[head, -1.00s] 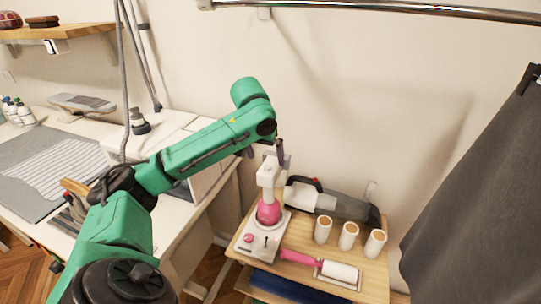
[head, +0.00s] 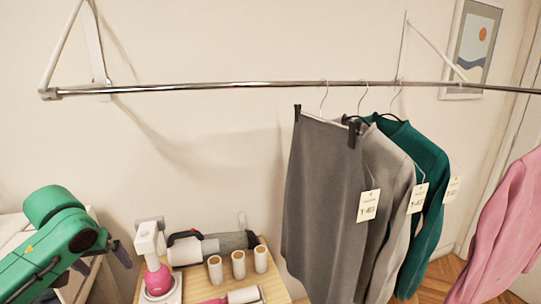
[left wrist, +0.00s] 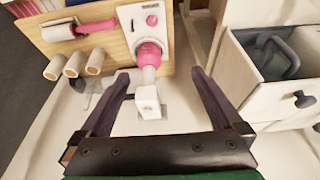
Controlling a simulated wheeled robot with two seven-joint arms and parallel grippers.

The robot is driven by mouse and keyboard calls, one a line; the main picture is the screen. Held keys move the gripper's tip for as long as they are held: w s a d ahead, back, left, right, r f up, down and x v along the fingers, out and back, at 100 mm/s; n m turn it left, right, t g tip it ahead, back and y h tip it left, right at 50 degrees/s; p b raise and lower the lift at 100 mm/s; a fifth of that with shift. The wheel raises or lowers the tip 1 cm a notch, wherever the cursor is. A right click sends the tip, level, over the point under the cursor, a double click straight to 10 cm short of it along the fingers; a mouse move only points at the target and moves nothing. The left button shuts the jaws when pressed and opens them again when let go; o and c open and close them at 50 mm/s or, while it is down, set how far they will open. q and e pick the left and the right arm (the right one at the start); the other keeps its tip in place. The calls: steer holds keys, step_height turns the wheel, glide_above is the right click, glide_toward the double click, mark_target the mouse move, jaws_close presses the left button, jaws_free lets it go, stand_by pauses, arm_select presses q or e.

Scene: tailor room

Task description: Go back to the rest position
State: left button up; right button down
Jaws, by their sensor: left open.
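My left arm comes in at the lower left of the head view, green with a dark gripper (head: 120,252) at its end, partly cut off by the frame. In the left wrist view my left gripper (left wrist: 158,75) is open, its two dark fingers wide apart. Between them shows the white and pink device (left wrist: 148,57), with its white head toward me. I see nothing held. In the head view the device (head: 157,280) stands just right of the gripper. My right gripper is not in view.
A small wooden table (head: 275,278) bears a handheld vacuum (head: 205,247), several white rolls (head: 238,265) and a pink-handled lint roller (head: 243,295). A rail (head: 230,86) holds a grey skirt (head: 320,210) and tops. An open drawer (left wrist: 270,85) is at the right of the wrist view.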

arm_select(q)
steer(key=d+f+m+h, duration=0.1)
steer(key=d+f+m, duration=0.3)
steer(key=d+f, duration=0.45)
steer(key=s+d+f+m+h, duration=0.2)
steer(key=s+d+f, duration=0.6)
steer(key=s+f, duration=0.15)
steer(key=s+a+f+y, duration=0.1)
steer(key=s+a+f, duration=0.15)
steer(key=s, duration=0.65)
steer(key=s+f+g, duration=0.2)
steer(key=s+f, duration=0.1)
steer(key=f, duration=2.3)
steer(key=s+a+f+g, duration=0.1)
steer(key=s+a+f, duration=0.1)
steer(key=s+f, duration=1)
steer(key=s, duration=0.3)
steer(key=shift+s+f+y, duration=0.2)
steer(key=shift+s+y, duration=0.05)
steer(key=shift+y, duration=0.05)
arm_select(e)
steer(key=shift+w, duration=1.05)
